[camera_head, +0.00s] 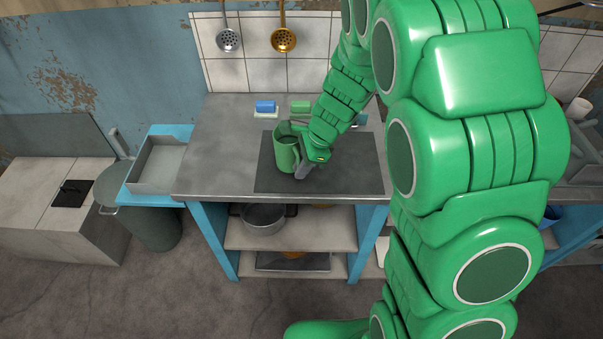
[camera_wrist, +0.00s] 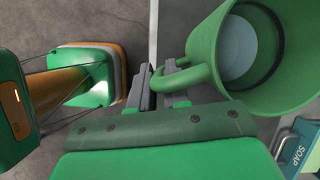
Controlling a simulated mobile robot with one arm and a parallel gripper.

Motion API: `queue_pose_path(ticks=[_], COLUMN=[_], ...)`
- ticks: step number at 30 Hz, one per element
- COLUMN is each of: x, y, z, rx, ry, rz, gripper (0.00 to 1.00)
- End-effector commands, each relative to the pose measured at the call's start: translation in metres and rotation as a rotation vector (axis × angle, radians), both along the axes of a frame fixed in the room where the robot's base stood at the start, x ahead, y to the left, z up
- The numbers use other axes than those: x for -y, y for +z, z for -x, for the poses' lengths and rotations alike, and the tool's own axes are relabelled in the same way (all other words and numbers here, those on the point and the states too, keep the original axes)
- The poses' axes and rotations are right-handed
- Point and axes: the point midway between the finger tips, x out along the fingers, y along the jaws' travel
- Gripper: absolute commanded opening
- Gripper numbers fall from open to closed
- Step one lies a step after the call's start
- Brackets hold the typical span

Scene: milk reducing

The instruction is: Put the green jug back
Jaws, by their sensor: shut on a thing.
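The green jug (camera_head: 286,150) is upright at the left part of the dark mat (camera_head: 345,172) on the grey counter; I cannot tell if it touches the mat. My gripper (camera_head: 303,172) is at the jug's right side, shut on its handle. In the wrist view my gripper (camera_wrist: 158,90) has its fingers around the green handle, and the jug (camera_wrist: 205,50) is open towards the camera with a pale bluish inside. The arm hides part of the counter behind the jug.
Blue and green sponges (camera_head: 265,106) lie at the counter's back. A grey tray (camera_head: 160,165) stands left on a blue stand. A pot (camera_head: 264,216) sits on the shelf below. The counter's left part is clear.

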Motion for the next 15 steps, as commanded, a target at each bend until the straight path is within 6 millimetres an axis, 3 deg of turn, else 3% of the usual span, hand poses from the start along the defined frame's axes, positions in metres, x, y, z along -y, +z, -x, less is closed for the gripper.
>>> queue_pose_path(ticks=[7,15], x=[-0.001,-0.001], y=[-0.028,-0.031], z=[0.000,-0.001], rx=[-0.004,0.000], ry=[-0.001,0.000], rz=[-0.002,-0.001], gripper=[0.00,0.00])
